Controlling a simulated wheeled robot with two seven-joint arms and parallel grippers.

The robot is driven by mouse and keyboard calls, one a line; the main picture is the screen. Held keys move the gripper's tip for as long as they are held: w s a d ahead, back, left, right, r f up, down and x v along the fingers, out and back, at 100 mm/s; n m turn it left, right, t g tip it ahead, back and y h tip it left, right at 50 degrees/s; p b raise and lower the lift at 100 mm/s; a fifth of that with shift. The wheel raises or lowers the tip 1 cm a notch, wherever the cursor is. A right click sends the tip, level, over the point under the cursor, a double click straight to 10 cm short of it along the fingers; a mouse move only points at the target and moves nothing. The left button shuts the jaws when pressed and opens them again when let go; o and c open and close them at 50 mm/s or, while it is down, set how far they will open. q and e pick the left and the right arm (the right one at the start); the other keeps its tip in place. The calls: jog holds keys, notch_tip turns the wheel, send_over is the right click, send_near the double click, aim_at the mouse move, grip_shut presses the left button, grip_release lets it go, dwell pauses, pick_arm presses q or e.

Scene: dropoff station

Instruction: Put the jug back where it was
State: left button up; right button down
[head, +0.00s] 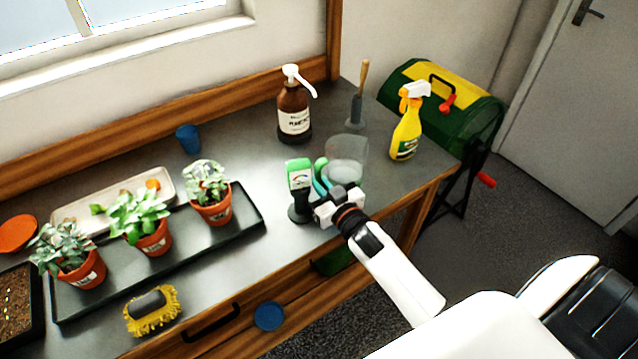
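A clear, see-through container (347,152), which looks like the jug, is near the right end of the grey bench. A teal curved piece (320,175) shows at its left side; I cannot tell if it is the jug's handle or a separate tool. My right gripper (338,203) comes in from the lower right and is just in front of the container's lower part. Its fingers are too small and hidden to show whether they grip anything. I cannot tell whether the container rests on the bench. My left gripper is out of view.
A green-and-white meter (299,175) stands close left of my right gripper. A brown pump bottle (293,110), a yellow spray bottle (407,125) and a wooden-handled tool (358,95) stand around the container. Potted plants on a black tray (245,222) fill the left.

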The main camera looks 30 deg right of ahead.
jog(key=shift+f, duration=0.1)
jog(key=c, duration=2)
grip_release()
jog(key=shift+f, duration=0.2)
jog(key=o, duration=0.5)
jog(key=shift+c, duration=0.2)
jog(key=shift+r, duration=0.1)
jog(key=shift+s, duration=0.2)
jog(key=s+b, duration=0.1)
jog(key=s, duration=1)
jog(key=shift+s+d+r, duration=0.15)
jog(key=shift+s+d, duration=0.1)
jog(key=shift+s, duration=0.1)
jog(key=shift+s, duration=0.1)
